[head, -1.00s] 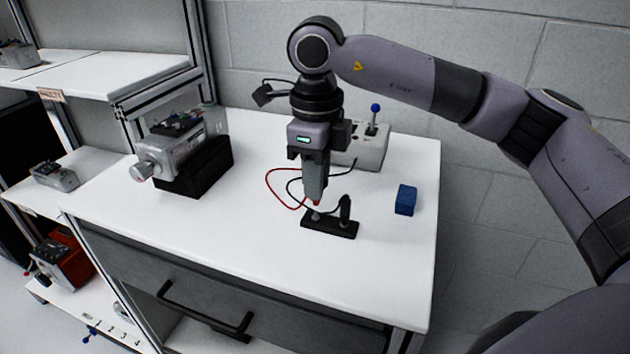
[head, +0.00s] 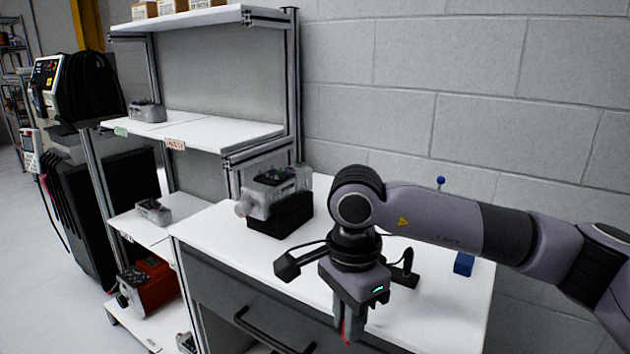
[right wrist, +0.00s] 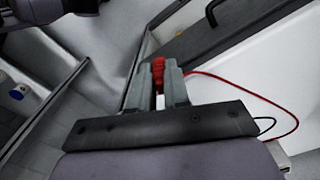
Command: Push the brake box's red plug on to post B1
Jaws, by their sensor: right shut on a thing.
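My right gripper (head: 345,332) is shut on the red plug (head: 346,330), low near the bench's front edge. In the right wrist view the red plug (right wrist: 158,72) sits between the two grey fingertips, and a red lead runs from it to the right. The black post block (head: 404,280) stands on the bench behind and right of the gripper, partly hidden by it. A black upright piece (head: 407,260) rises from it; no label is readable. The brake box is hidden behind my arm; only its blue-knobbed lever (head: 441,182) shows. My left gripper is not in view.
A silver servo motor (head: 270,195) sits on a black stand (head: 283,215) at the bench's left. A blue block (head: 464,263) lies right. The drawer handle (head: 272,330) juts out at the front. Shelves (head: 210,135) stand left; bare bench (head: 440,310) lies right of the gripper.

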